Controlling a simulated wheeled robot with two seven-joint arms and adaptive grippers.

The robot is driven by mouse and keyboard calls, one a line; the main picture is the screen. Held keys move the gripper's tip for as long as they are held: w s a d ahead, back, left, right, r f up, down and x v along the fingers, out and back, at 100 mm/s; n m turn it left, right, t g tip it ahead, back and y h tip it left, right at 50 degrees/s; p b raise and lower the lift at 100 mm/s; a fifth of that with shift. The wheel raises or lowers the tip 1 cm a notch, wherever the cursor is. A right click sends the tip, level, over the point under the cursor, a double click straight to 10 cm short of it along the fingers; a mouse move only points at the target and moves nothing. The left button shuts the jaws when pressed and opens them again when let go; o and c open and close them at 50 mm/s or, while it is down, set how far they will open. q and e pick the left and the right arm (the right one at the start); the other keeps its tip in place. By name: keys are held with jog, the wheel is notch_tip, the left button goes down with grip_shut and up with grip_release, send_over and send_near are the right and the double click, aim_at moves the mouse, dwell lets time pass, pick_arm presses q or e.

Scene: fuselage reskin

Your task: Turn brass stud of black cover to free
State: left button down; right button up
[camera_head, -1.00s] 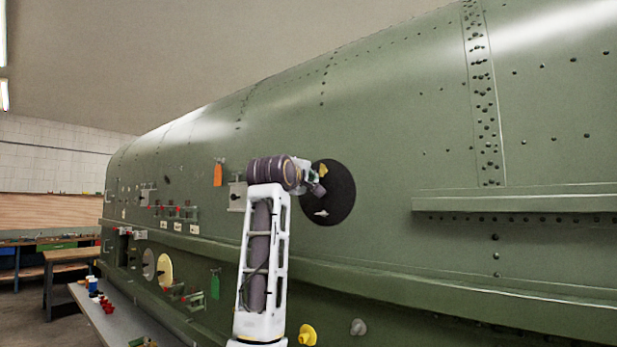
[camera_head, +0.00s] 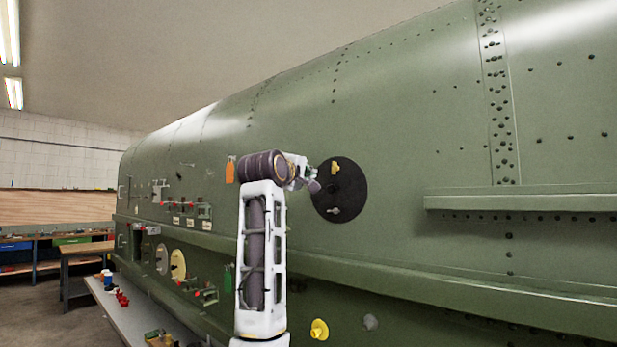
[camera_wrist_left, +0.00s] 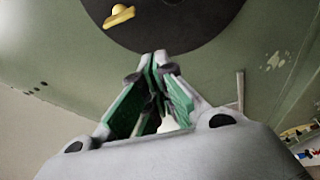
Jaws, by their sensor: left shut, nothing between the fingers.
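The round black cover (camera_head: 353,190) sits on the green fuselage side, to the right of my left gripper. Its brass stud (camera_head: 335,168) is near the top of the cover, and a silver stud (camera_head: 334,211) is near the bottom. My left gripper (camera_head: 314,186) is shut and empty at the cover's left edge, below and left of the brass stud and apart from it. In the left wrist view, the shut fingertips (camera_wrist_left: 154,58) point at the rim of the black cover (camera_wrist_left: 195,22). The brass stud (camera_wrist_left: 118,16) shows there at upper left, clear of the fingers. My right gripper is not in view.
A green ledge (camera_head: 480,202) juts out at right. A yellow knob (camera_head: 319,329) and a grey knob (camera_head: 370,322) are low on the fuselage. An orange tag (camera_head: 230,170) hangs left of my arm. A grey bench (camera_head: 120,312) with small parts stands at lower left.

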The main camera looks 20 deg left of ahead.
pick_arm(q)
jog(key=s+b, duration=0.1)
jog(key=s, duration=0.5)
jog(key=shift+f+b, duration=0.2)
jog(key=shift+b, duration=0.2)
jog(key=shift+a, duration=0.15)
